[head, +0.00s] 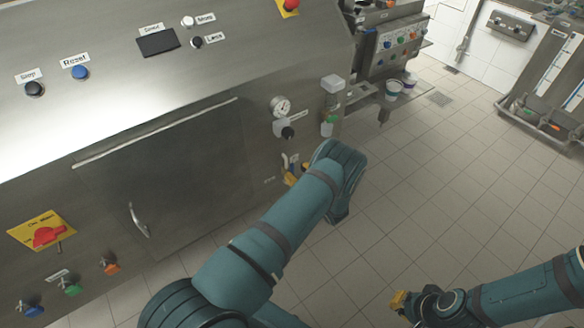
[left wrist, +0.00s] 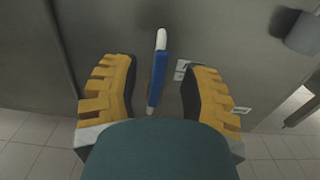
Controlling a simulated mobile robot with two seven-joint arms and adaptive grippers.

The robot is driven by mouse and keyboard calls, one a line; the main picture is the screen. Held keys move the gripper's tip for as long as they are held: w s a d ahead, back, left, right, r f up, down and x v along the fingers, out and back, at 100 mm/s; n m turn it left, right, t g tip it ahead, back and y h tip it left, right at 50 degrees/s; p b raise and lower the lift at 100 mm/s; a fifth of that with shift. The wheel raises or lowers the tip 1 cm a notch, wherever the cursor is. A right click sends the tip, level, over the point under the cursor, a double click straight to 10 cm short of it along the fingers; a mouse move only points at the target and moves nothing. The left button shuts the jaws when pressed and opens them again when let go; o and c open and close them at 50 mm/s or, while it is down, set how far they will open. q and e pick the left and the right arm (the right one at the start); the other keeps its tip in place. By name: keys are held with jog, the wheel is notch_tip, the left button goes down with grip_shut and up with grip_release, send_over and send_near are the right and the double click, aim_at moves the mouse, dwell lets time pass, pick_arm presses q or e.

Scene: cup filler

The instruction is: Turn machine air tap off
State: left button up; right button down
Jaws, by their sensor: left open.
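The air tap handle (left wrist: 158,72), a slim blue lever with a white tip, stands nearly upright against the steel machine front in the left wrist view. My left gripper (left wrist: 157,90) is open, with one yellow finger on each side of the lever and a visible gap to both. In the head view my left gripper (head: 291,177) is at the lower right of the machine front, mostly hidden by my left arm. A small white part of the tap (head: 284,160) shows just above it. My right gripper (head: 399,300) is low at the right, over the floor, away from the machine.
The steel machine (head: 215,80) fills the left side. A pressure gauge (head: 281,106) and a black knob (head: 288,132) sit above the tap. A red switch on a yellow plate (head: 46,236) is at lower left. The tiled floor (head: 430,200) is open to the right.

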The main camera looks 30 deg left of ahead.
aim_at(292, 168)
pick_arm(q)
jog(key=shift+x, duration=1.7)
grip_shut()
jog(key=shift+s, duration=0.1)
